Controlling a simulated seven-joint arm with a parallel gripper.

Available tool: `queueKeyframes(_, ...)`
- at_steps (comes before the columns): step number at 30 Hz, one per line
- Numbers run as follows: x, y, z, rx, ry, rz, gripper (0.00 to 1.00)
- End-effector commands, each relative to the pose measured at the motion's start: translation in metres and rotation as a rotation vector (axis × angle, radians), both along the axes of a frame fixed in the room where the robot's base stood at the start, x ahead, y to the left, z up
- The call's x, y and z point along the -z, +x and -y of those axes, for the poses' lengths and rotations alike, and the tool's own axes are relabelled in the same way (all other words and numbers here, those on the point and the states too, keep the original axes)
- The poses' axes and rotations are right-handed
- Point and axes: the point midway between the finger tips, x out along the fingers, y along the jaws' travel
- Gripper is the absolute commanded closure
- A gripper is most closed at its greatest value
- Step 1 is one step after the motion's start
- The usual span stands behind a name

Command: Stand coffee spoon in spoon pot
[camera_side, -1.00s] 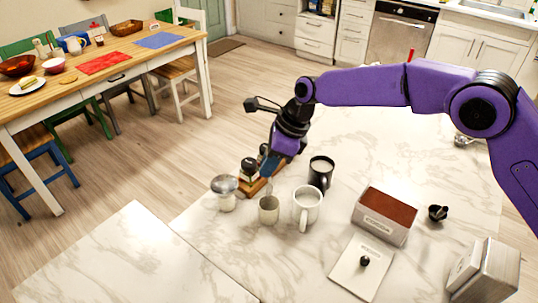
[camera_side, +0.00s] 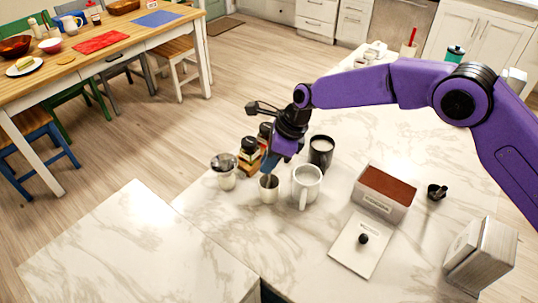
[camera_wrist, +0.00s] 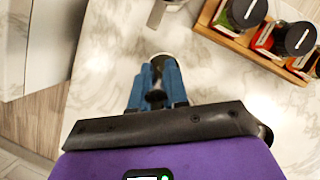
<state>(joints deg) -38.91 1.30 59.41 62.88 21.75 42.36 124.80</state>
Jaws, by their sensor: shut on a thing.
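A wooden spice rack (camera_wrist: 245,38) with jars is behind. A coffee box (camera_side: 382,194) and its lid (camera_side: 356,247) lie right.

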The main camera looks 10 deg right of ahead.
Motion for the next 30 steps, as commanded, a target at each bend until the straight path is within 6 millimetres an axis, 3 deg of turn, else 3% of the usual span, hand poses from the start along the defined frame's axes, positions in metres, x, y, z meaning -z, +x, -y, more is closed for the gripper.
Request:
queueKeyframes(12,0.003,0.000,0.000,0.000,0.001,0.000,1.00)
queueKeyframes(13,0.003,0.000,0.000,0.000,0.001,0.000,0.76)
queueKeyframes(15,0.003,0.000,0.000,0.000,0.001,0.000,0.56)
queueKeyframes(25,0.001,0.000,0.001,0.000,0.000,0.000,0.56)
queueKeyframes(30,-0.014,0.000,0.006,0.001,0.002,0.002,0.56)
